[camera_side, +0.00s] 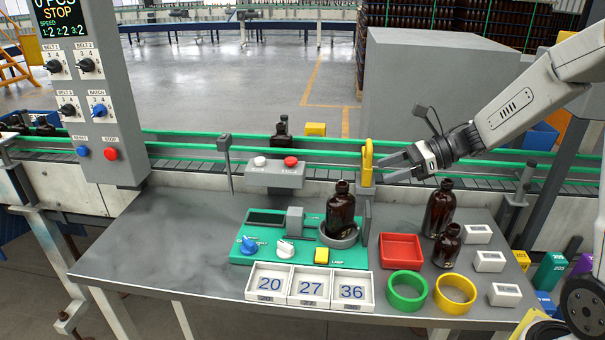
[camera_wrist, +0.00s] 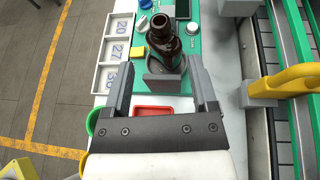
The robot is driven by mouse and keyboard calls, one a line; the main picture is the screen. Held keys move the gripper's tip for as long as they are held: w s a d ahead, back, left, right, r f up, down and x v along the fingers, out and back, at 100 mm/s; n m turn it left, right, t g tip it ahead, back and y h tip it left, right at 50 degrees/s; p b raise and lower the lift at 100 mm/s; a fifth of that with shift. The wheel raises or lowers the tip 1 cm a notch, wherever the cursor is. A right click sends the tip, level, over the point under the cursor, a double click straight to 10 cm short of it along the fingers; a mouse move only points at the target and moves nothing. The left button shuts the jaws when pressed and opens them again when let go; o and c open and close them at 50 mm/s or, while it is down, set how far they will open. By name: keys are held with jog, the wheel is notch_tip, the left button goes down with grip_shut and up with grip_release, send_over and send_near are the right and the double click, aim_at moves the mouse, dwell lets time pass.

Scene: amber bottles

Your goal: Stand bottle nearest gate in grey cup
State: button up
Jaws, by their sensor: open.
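An amber bottle (camera_side: 341,208) stands upright in the grey cup (camera_side: 340,238) on the green panel. In the wrist view this bottle (camera_wrist: 163,45) and the grey cup (camera_wrist: 166,78) show beyond my fingers. My gripper (camera_side: 387,168) is open and empty, above the table's back edge beside the yellow gate handle (camera_side: 367,163); it also shows in the wrist view (camera_wrist: 163,80). A taller amber bottle (camera_side: 438,209) and a shorter one (camera_side: 447,247) stand at the table's right. Another amber bottle (camera_side: 282,141) is on the conveyor behind.
A red tray (camera_side: 401,238), a green ring (camera_side: 407,306) and a yellow ring (camera_side: 454,309) lie right of the panel. White number trays (camera_side: 310,304) line the front. A grey post (camera_side: 229,165) and button box (camera_side: 275,176) stand behind. The table's left is clear.

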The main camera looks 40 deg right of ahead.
jog(key=w+f+m+t+h, duration=0.3)
jog(key=m+h, duration=0.4)
jog(key=m, duration=1.2)
jog(key=s+a+f+m+g+h, duration=0.1)
jog(key=s+f+m+g, duration=0.2)
jog(key=m, duration=0.6)
jog(key=s+a+f+m+g+h, duration=0.1)
jog(key=s+a+f+m+g, duration=0.1)
jog(key=s+m, duration=0.4)
jog(key=s+a+f+m+g+h, duration=0.1)
jog(key=s+f+m+g, duration=0.3)
jog(key=m, duration=0.8)
jog(key=shift+s+a+h, duration=0.3)
jog(key=shift+s+a, duration=0.4)
jog(key=shift+s, duration=0.05)
